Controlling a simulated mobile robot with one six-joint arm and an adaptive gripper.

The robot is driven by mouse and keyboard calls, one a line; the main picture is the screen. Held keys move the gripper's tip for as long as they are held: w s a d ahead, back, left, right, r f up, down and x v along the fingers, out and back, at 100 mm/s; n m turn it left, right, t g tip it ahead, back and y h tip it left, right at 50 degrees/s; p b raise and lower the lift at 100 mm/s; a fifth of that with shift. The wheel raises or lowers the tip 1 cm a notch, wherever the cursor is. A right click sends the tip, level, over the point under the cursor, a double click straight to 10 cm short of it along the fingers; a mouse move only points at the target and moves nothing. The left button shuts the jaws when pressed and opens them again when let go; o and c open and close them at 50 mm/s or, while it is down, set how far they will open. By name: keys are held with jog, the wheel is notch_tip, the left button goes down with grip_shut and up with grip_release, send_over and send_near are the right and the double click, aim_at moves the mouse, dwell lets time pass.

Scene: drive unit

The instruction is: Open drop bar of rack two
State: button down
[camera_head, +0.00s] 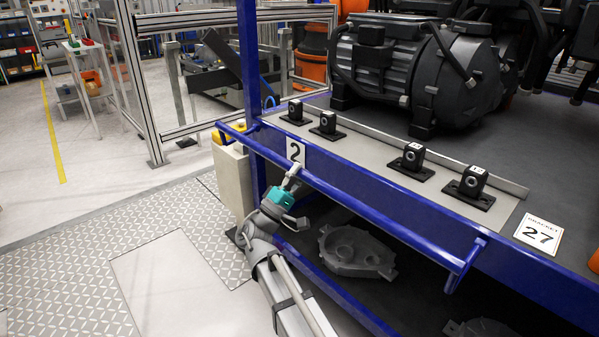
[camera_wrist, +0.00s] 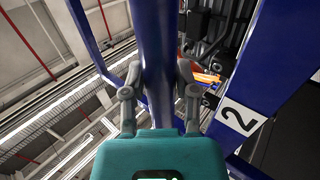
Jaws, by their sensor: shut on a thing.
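The blue drop bar (camera_head: 365,209) runs along the front of the rack marked with a white "2" label (camera_head: 295,151). It stands out in front of the blue rack beam, with a bent end at the lower right (camera_head: 459,264). My gripper (camera_head: 293,173) is at the bar just below the label, left of the bar's middle. In the wrist view the bar (camera_wrist: 152,30) passes between the two grey fingers of my gripper (camera_wrist: 160,75), which are shut on it. The "2" label (camera_wrist: 238,117) shows at the right there. The fingers hide part of the bar.
Black bracket blocks (camera_head: 413,160) stand on the grey shelf strip above the beam. A large dark motor (camera_head: 420,75) sits behind them. A grey casting (camera_head: 355,251) lies on the lower shelf. A "27" sign (camera_head: 539,234) lies at the right. Floor at the left is clear.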

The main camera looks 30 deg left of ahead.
jog(key=shift+f, duration=0.5)
jog(key=shift+w, duration=0.1)
jog(key=c, duration=0.5)
grip_release()
jog(key=shift+o, duration=0.6)
jog(key=shift+r, duration=0.1)
